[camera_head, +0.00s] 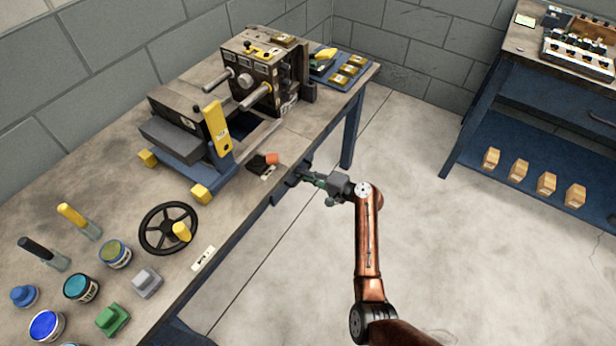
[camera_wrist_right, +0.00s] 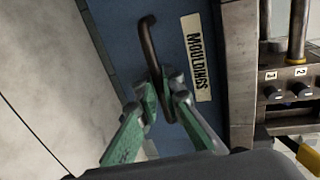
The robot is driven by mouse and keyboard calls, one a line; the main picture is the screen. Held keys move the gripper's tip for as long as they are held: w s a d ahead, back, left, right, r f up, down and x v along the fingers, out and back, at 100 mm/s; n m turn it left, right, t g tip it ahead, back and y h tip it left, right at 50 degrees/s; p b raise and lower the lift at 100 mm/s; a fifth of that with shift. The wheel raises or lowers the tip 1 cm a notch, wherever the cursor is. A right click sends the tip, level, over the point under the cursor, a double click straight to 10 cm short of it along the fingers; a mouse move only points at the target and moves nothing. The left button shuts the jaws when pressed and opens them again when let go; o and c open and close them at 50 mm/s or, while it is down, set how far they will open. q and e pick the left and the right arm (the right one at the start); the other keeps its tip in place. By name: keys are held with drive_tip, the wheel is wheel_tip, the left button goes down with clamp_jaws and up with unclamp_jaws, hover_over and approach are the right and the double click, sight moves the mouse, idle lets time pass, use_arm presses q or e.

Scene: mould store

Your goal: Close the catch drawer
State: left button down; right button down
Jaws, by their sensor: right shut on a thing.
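The catch drawer's blue front (camera_wrist_right: 120,35) fills the middle of the right wrist view, with a pale label (camera_wrist_right: 197,55) reading MOULDINGS. A dark, curved bar handle (camera_wrist_right: 149,42) stands out from this front. My right gripper (camera_wrist_right: 164,88) has its green fingers shut on the handle, one on each side of it. In the head view my right gripper (camera_head: 308,178) is at the bench's front edge, below the top. The drawer is mostly hidden there, and I cannot tell how far it stands out. My left gripper is not in view.
The moulding machine (camera_head: 262,72) stands on the bench (camera_head: 125,200). A black handwheel (camera_head: 168,228), several pots and coloured blocks lie at the near left. A second blue bench (camera_head: 500,90) with small boxes stands at the right. The floor (camera_head: 420,170) between is clear.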

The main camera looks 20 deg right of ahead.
drive_tip(key=shift+a, duration=0.1)
drive_tip(key=c, duration=2.3)
unclamp_jaws()
drive_tip(key=shift+w+a, duration=0.1)
drive_tip(key=shift+c, duration=0.2)
drive_tip(key=v, duration=1.2)
drive_tip(key=shift+f, duration=0.1)
